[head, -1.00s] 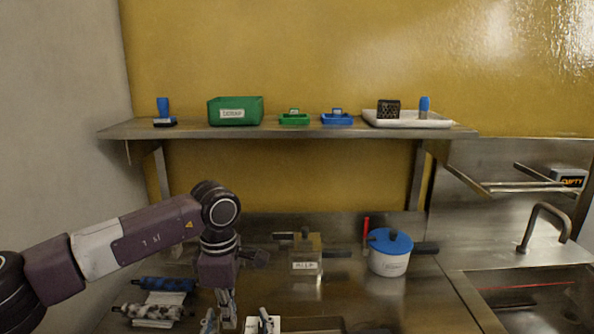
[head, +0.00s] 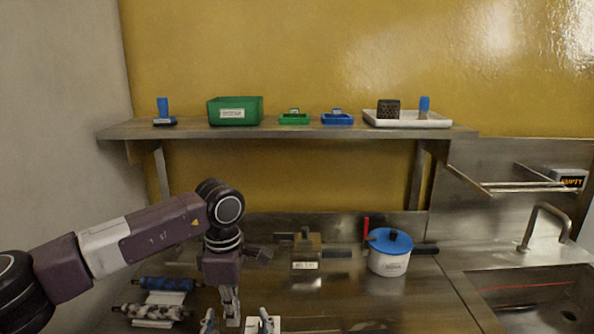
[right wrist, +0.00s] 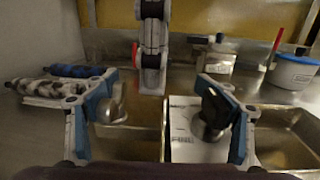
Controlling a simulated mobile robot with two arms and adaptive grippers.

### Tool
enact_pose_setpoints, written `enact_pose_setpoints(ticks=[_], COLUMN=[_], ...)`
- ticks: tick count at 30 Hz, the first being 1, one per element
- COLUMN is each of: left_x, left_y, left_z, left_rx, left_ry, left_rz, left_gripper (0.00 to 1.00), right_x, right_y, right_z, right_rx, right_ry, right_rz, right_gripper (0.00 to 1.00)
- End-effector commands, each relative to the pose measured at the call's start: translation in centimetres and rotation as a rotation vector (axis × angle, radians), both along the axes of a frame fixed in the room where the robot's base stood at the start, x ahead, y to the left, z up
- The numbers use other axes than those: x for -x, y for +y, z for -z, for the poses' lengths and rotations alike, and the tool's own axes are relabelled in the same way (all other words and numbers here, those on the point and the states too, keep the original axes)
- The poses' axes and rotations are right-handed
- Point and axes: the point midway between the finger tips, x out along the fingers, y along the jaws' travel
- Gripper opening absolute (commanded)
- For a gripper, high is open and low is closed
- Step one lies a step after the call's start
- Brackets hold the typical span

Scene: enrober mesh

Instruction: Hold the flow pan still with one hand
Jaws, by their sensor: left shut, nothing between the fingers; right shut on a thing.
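The flow pan appears to be the shallow steel pan (right wrist: 285,142) low in the right wrist view, with a white labelled panel (right wrist: 183,128) beside it. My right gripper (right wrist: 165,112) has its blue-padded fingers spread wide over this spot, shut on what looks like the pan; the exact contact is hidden. Its fingertips also show at the bottom of the head view (head: 238,322). My left gripper (head: 232,318) points straight down, shut and empty, just behind the right fingers. Its arm end shows upright in the right wrist view (right wrist: 152,70).
Blue and mottled rollers (head: 155,311) lie at the left. A small labelled steel box (head: 305,265) and a white pot with a blue lid (head: 389,262) stand behind. A shelf (head: 290,131) carries bins and trays. The sink (head: 535,295) is at the right.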

Motion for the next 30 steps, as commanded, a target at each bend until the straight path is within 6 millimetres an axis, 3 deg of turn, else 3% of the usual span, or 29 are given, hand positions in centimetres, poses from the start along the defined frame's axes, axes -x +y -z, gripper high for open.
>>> enact_pose_setpoints(ticks=[15,30], left_x=[-0.1,0.1], left_y=[-0.1,-0.3], left_z=[-5.5,-6.1], left_rx=[0.001,-0.002], left_ry=[-0.002,-0.004], left_rz=[0.000,-0.029], left_gripper=[0.00,0.00], right_x=[0.0,0.0], right_y=[-0.1,-0.1], right_z=[0.6,0.6], right_rx=[0.002,0.002], right_ry=[0.010,0.010], right_rz=[0.002,0.002], right_gripper=[0.38,0.38])
